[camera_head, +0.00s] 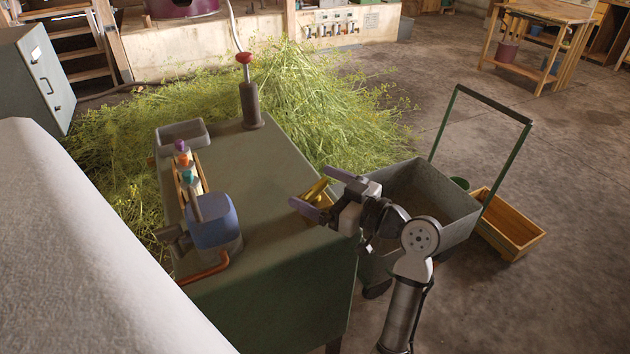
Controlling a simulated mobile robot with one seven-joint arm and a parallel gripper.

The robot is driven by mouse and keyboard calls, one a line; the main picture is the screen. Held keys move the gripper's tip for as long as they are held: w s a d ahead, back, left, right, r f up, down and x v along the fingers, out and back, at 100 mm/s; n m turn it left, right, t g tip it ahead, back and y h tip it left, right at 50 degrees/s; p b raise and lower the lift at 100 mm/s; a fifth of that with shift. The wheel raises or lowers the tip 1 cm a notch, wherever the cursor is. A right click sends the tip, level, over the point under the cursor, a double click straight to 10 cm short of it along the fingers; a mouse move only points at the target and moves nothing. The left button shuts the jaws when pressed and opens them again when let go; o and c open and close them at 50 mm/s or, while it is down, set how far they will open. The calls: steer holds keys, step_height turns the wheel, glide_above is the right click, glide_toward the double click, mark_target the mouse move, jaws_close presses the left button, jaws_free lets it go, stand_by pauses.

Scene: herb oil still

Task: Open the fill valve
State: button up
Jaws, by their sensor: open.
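No part in view is clearly marked as the fill valve. A red knob (244,58) tops an upright grey post (250,105) at the far end of the green bench (265,190); I cannot tell whether it is the valve. A yellow, brass-like piece (316,190) shows at the bench's right edge, partly hidden by my gripper; its kind is unclear. My gripper (322,192) is open at that edge, its two purple-grey fingers apart on either side of the yellow piece. I cannot tell whether they touch it. The gripper is well to the near right of the red knob.
A blue-grey canister (212,222) with a copper pipe (205,272), a rack of colour-capped bottles (188,170) and a grey tray (181,133) stand on the bench's left. A metal cart (455,213) and wooden crate (512,235) stand right. Cut herbs (330,110) heap behind.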

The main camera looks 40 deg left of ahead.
steer(key=shift+a, duration=0.6)
steer(key=c, duration=1)
steer(key=shift+s, duration=0.1)
steer(key=shift+f+m+t, duration=0.1)
steer(key=shift+m+t, duration=0.2)
steer(key=shift+t, duration=0.1)
steer(key=m+t, duration=0.1)
steer(key=t, duration=0.1)
steer(key=shift+m+t+b, duration=0.3)
steer(key=shift+t+b, duration=0.05)
steer(key=shift+t, duration=0.05)
steer(key=shift+m+t+h+p, duration=0.25)
steer(key=shift+m+t+h, duration=0.15)
steer(key=shift+m+t, duration=0.8)
steer(key=shift+m+t+h+p, duration=0.2)
steer(key=shift+m+t+h, duration=0.35)
steer(key=shift+t, duration=1.05)
steer(key=shift+m, duration=0.35)
